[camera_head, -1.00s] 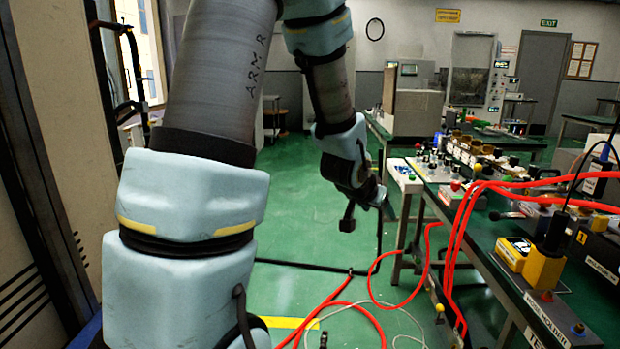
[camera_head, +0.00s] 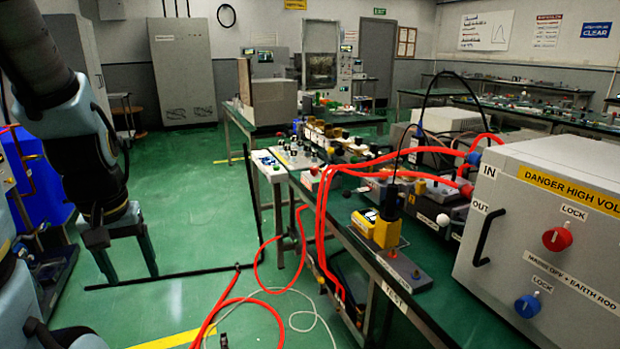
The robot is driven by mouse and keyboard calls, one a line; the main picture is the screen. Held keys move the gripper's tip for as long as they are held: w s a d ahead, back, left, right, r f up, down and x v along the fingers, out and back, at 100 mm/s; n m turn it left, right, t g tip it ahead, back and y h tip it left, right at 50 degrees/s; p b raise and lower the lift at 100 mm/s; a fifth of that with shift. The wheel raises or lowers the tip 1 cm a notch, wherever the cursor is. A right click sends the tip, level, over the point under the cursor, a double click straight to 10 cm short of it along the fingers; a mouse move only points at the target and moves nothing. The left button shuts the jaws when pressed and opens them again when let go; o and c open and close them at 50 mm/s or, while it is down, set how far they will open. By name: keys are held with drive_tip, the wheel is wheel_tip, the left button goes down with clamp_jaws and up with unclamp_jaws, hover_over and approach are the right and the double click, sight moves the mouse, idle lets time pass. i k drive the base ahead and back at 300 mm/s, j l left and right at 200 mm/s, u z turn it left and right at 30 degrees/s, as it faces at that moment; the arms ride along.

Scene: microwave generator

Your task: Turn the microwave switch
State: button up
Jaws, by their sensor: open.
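No control can be clearly made out as the microwave switch. A large grey box (camera_head: 505,262) at the right has a red lock knob (camera_head: 557,239), a blue lock knob (camera_head: 527,306) and a black handle (camera_head: 487,238).
The green-topped workbench (camera_head: 345,238) runs along the right, carrying a yellow block (camera_head: 385,232) and red hoses (camera_head: 322,215). Red and white cables lie on the floor before it. A black bar (camera_head: 180,277) is low on the floor.

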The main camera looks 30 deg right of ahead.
sight(314, 169)
drive_tip(key=i+l, duration=0.4)
drive_tip(key=l, duration=0.15)
drive_tip(key=i+l+u, duration=0.1)
drive_tip(key=i+l, duration=0.7)
drive_tip(key=l, duration=0.3)
